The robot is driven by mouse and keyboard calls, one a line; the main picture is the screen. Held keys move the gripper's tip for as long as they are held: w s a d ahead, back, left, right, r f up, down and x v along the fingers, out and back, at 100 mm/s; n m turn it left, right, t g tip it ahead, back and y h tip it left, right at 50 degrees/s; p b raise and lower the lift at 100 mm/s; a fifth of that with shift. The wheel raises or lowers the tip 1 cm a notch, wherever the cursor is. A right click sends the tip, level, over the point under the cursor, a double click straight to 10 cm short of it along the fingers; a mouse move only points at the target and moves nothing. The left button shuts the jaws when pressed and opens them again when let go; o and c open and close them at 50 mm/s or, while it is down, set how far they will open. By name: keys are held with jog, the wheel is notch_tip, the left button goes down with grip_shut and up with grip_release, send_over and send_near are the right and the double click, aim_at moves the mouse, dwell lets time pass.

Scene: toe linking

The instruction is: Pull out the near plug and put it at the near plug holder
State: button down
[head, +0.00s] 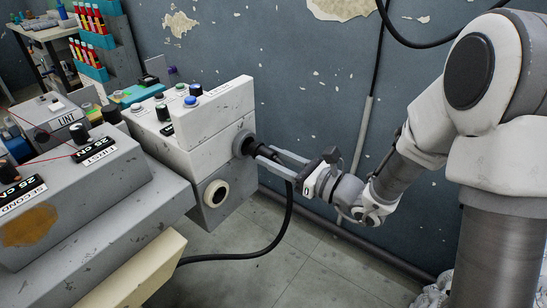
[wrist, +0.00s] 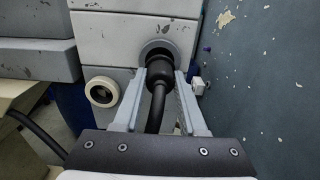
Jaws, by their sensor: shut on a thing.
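The black plug (head: 244,145) sits at a round grey socket on the side of the white-grey machine box. It also shows in the wrist view (wrist: 159,70), with its black cable running back between my fingers. My gripper (head: 262,152) reaches in from the right, and its two pale fingers are shut on the plug, one on each side. A round cream ring with a dark centre (head: 216,193), perhaps the plug holder, is on the lower front of the box. It also shows left of my fingers in the wrist view (wrist: 102,91). It looks empty.
The black cable (head: 265,245) hangs below my gripper and curves left under the bench. A grey control desk (head: 75,190) with labels and knobs stands at the left. A blue-grey wall (head: 320,90) with a pipe is behind.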

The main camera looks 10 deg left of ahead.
jog(key=shift+a, duration=0.2)
jog(key=shift+x, duration=1.15)
jog(key=shift+c, duration=1.9)
grip_release()
